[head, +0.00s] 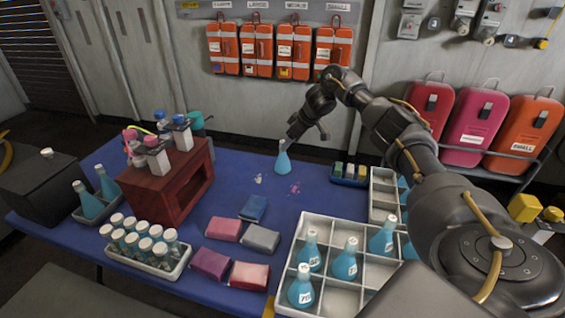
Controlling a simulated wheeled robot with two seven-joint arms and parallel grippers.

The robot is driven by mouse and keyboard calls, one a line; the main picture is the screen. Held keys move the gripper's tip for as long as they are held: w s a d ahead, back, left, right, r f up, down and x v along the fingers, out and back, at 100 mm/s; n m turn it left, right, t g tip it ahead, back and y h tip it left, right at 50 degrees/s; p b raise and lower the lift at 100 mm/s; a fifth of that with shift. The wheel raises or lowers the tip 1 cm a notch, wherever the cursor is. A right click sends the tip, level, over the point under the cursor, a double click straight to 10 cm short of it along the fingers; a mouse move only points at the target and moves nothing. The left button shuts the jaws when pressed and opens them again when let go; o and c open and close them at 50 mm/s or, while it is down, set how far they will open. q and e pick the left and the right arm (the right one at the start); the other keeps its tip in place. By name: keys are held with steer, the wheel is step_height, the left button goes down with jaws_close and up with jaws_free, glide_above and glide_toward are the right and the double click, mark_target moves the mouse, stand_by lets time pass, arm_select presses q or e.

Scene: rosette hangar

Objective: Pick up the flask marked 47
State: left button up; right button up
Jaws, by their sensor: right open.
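A blue flask (283,161) stands upright on the blue table (225,178), towards its back edge. No number is readable on it. My right gripper (287,138) comes down from the upper right, with its tips at the neck of this flask. It is open, and whether it touches the neck cannot be told. Several more blue flasks with white labels, such as this one (345,264), stand in a white divided tray (319,221) at the front right. Their numbers are too small to read surely, so I cannot tell which is 47. My left gripper is out of view.
Coloured packets (223,229) lie mid-table. A rack of capped jars (150,262) and a dark red wooden box (160,190) stand left. A small blue tray (348,181) with sponge-like blocks is right of the lone flask. Two small spots or scraps lie in front of the flask.

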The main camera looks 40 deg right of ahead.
mark_target(283, 156)
steer(key=x, duration=0.5)
steer(key=shift+w+a, duration=0.1)
steer(key=shift+a, duration=0.1)
steer(key=c, duration=0.8)
